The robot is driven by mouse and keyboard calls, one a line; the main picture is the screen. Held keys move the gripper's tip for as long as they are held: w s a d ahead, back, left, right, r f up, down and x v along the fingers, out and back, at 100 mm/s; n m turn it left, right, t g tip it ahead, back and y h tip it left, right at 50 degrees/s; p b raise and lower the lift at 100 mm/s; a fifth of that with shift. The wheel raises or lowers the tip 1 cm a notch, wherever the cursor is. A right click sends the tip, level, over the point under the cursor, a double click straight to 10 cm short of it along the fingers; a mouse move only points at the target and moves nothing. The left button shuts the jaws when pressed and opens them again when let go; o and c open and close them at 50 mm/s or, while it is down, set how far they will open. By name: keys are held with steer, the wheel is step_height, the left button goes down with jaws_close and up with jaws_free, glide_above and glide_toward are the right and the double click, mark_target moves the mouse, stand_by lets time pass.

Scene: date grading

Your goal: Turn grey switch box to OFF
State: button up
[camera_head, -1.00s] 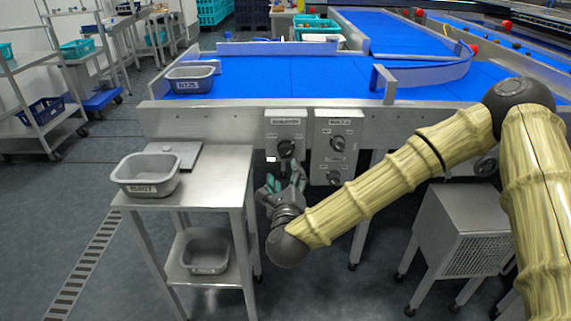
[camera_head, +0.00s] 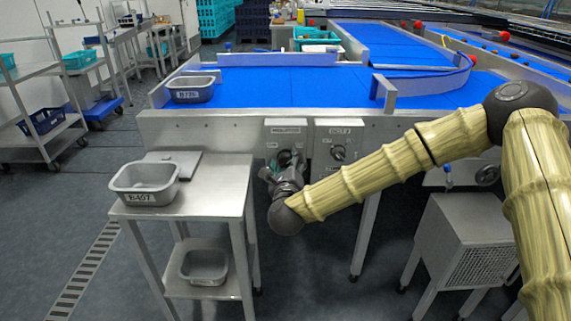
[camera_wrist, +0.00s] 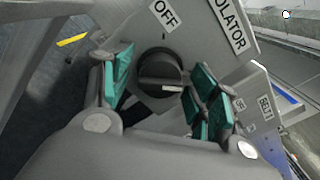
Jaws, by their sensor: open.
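The grey switch box (camera_head: 286,129), with a label ending in "OLATOR" in the wrist view, is mounted on the conveyor's front side. Its black rotary knob (camera_wrist: 159,72) shows in the wrist view below the OFF label (camera_wrist: 164,13). The knob's light mark points to the right in that view, not at OFF. My gripper (camera_wrist: 162,82) is open, with teal pads to the left and right of the knob. I cannot tell whether either pad touches it. In the head view my gripper (camera_head: 284,170) covers the lower part of the box.
A second grey switch box (camera_head: 338,147), labelled BELT, stands close on the right. A steel table (camera_head: 215,190) with a grey tub (camera_head: 145,196) is to the left of my gripper. The blue conveyor (camera_head: 270,82) runs above. A vented steel cabinet (camera_head: 465,245) is to the right.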

steer(key=c, duration=1)
steer(key=shift+n, duration=0.3)
steer(key=n+p, duration=0.2)
steer(key=n, duration=0.2)
steer(key=shift+r+p, duration=0.15)
steer(key=shift+p, duration=0.25)
steer(key=n+p, duration=0.2)
steer(key=n, duration=0.3)
steer(key=n+p, duration=0.2)
steer(key=n, duration=0.2)
steer(key=shift+n, duration=0.3)
steer(key=shift+n+p, duration=0.8)
steer(key=shift+n, duration=1)
